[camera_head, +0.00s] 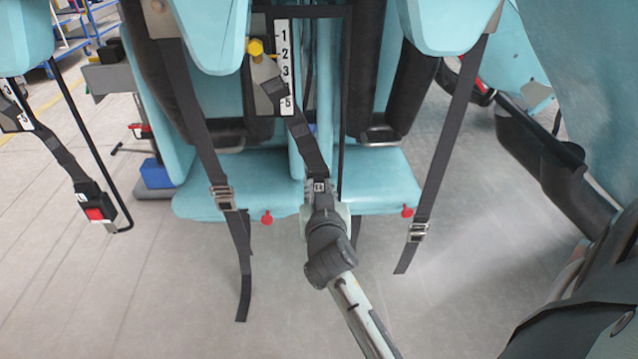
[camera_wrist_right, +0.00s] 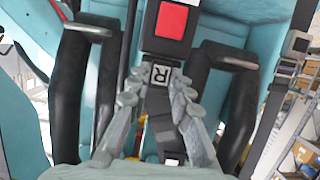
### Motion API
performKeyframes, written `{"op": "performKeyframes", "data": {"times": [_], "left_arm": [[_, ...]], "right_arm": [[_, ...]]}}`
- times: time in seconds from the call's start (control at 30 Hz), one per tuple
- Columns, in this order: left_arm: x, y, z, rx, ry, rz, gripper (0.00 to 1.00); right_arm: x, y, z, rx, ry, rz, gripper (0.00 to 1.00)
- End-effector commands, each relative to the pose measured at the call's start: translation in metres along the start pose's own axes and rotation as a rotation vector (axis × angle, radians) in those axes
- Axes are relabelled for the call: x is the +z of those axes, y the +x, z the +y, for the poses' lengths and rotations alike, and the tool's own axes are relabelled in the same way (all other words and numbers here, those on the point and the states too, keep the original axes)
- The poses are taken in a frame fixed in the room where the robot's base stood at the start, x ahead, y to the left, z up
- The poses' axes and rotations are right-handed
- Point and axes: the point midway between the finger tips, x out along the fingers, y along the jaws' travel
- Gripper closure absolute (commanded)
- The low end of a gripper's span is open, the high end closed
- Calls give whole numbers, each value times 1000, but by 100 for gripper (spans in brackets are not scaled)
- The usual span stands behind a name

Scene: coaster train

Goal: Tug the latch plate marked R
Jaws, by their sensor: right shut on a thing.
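The latch plate marked R (camera_wrist_right: 160,74) is a dark piece with a white label. It also shows small in the head view (camera_head: 319,186), at the lower end of a black strap (camera_head: 306,140). My right gripper (camera_wrist_right: 157,90) is shut on it, a finger on each side. The black buckle with a red button (camera_wrist_right: 171,22) lies right against the plate's end in the wrist view; I cannot tell how deep the plate sits. In the head view my right gripper (camera_head: 320,196) hides the buckle. My left gripper is not in view.
Two loose grey straps with metal buckles (camera_head: 222,197) (camera_head: 417,231) hang on either side of my right arm. The teal seat (camera_head: 375,185) has red knobs (camera_head: 267,217) at its front edge. A numbered scale (camera_head: 284,65) stands above. Another red-button buckle (camera_head: 95,213) hangs at left.

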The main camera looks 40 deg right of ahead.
Motion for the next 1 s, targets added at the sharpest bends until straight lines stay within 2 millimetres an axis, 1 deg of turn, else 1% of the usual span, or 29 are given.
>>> {"op": "performKeyframes", "data": {"times": [0.9,0.93,1.0], "left_arm": [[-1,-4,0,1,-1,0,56],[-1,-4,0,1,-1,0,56],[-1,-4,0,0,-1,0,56]], "right_arm": [[-6,-1,0,-1,0,6,100],[-6,-1,0,-1,0,6,78],[-6,-1,0,-1,0,6,69]]}}
